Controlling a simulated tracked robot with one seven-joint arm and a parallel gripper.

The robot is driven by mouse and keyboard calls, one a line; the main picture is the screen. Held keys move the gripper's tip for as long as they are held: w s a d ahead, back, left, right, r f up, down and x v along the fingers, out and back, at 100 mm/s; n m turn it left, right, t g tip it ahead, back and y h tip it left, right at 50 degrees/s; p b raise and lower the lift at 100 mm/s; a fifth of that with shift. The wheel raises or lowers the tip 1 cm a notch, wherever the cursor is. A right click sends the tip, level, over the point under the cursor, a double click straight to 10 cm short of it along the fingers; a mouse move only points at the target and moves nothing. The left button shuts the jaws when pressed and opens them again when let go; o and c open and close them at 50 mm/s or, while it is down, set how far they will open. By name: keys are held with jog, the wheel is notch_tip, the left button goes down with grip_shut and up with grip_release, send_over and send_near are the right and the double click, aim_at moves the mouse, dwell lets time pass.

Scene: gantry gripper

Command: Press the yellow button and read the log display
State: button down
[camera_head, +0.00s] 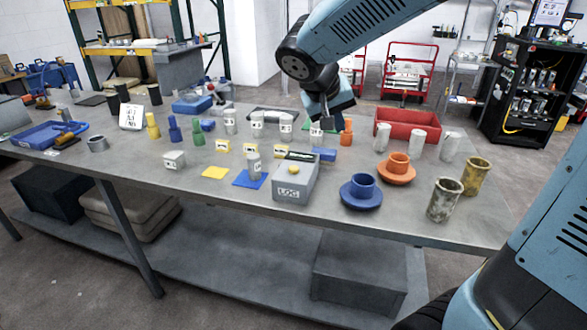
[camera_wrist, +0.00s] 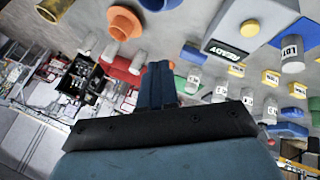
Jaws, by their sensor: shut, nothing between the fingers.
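The grey LOG box (camera_head: 296,180) stands near the front edge of the table, with a dark display strip (camera_head: 300,156) on its top. In the wrist view the box (camera_wrist: 262,12) shows at the top right. I cannot make out the button clearly in the head view. My gripper (camera_head: 325,122) is above the table, behind the box and apart from it. In the wrist view its fingers (camera_wrist: 158,68) are together and empty.
A labelled grey cylinder (camera_head: 253,170) stands at the blue mat (camera_head: 245,182) left of the box. Blue (camera_head: 361,194) and orange (camera_head: 397,170) flanged parts are to its right. Several small bottles and blocks are behind it, with a red tray (camera_head: 406,132) at the back right.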

jog(key=n+t, duration=0.1)
jog(key=t, duration=0.1)
send_over(291, 169)
notch_tip(291, 169, down, 3)
jog(key=shift+f+h, duration=0.15)
jog(key=shift+h, duration=0.15)
jog(key=shift+f, duration=4.4)
jog(key=shift+f, duration=0.85)
jog(key=shift+r, duration=0.95)
jog(key=shift+r, duration=2.5)
